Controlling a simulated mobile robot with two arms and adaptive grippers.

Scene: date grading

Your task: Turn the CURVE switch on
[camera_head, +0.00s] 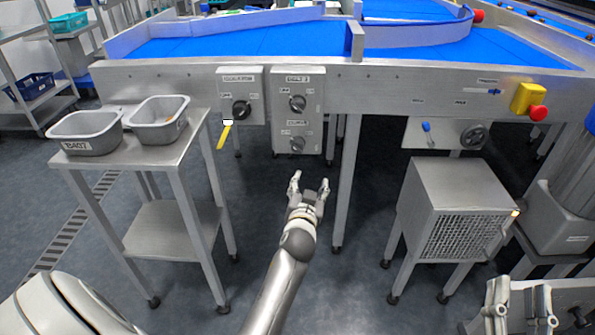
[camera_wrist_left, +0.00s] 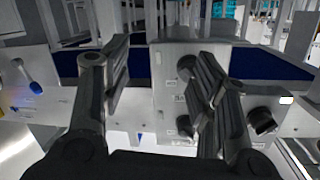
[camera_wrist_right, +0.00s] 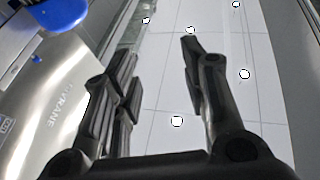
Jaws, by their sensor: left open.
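A grey control box (camera_head: 311,111) on the conveyor frame has two black rotary knobs, one above the other. The lower knob (camera_head: 297,144) has a label above it that seems to read CURVE, but it is small. The upper knob (camera_head: 297,102) sits under another label. My left gripper (camera_head: 310,186) is open and empty, below and in front of this box, apart from it. The left wrist view shows the box upside down between and behind the fingers, with the lower knob (camera_wrist_left: 187,67) partly covered by a finger. My right gripper (camera_head: 515,305) is open and empty at bottom right.
A second box to the left has one black knob (camera_head: 241,109) and a yellow tag (camera_head: 223,136) below. Two grey bins stand on a steel table (camera_head: 150,155) at left. A red stop button (camera_head: 538,113) and a steel cabinet (camera_head: 455,190) are at right.

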